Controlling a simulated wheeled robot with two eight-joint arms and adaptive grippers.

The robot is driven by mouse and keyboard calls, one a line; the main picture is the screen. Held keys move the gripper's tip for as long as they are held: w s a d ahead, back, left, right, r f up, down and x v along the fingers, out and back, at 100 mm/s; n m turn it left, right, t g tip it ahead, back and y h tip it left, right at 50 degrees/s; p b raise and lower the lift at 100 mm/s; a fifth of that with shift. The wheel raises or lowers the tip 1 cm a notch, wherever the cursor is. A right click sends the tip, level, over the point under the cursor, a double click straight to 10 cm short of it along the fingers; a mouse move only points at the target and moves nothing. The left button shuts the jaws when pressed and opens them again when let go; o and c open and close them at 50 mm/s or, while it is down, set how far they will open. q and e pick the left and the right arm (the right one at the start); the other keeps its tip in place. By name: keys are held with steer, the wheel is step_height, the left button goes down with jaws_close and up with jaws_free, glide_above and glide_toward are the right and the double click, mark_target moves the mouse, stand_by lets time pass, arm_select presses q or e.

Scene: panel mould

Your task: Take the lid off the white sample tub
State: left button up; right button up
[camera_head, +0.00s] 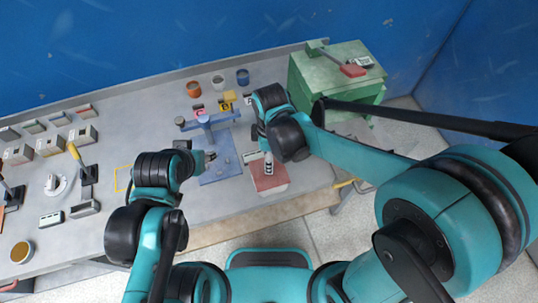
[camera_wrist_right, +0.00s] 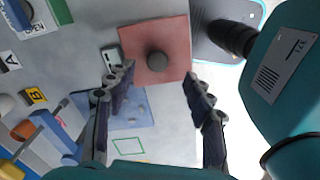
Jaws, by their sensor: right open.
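A flat, pinkish-red square lid (camera_head: 269,181) lies near the front edge of the bench. In the right wrist view the lid (camera_wrist_right: 176,33) has a round dark grey knob (camera_wrist_right: 157,61) at its middle. The tub's white walls are not clearly visible beneath it. My right gripper (camera_head: 267,161) is over the lid. In its wrist view the open fingers (camera_wrist_right: 159,76) stand apart on either side of the knob's line, with nothing between them. My left gripper (camera_head: 211,156) is beside the blue fixture, left of the lid; whether its fingers are parted is too small to tell.
A blue fixture (camera_head: 222,165) stands left of the lid. Several cups, one of them blue (camera_head: 242,77), stand at the back. A green cabinet (camera_head: 335,77) is at the right. Bins, levers and a white round piece (camera_head: 55,184) occupy the bench's left side.

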steer(key=f+b, duration=0.1)
steer(key=f, duration=0.2)
steer(key=f+b, duration=0.1)
steer(key=f, duration=0.3)
steer(key=shift+w+a+f, duration=0.2)
jaws_close()
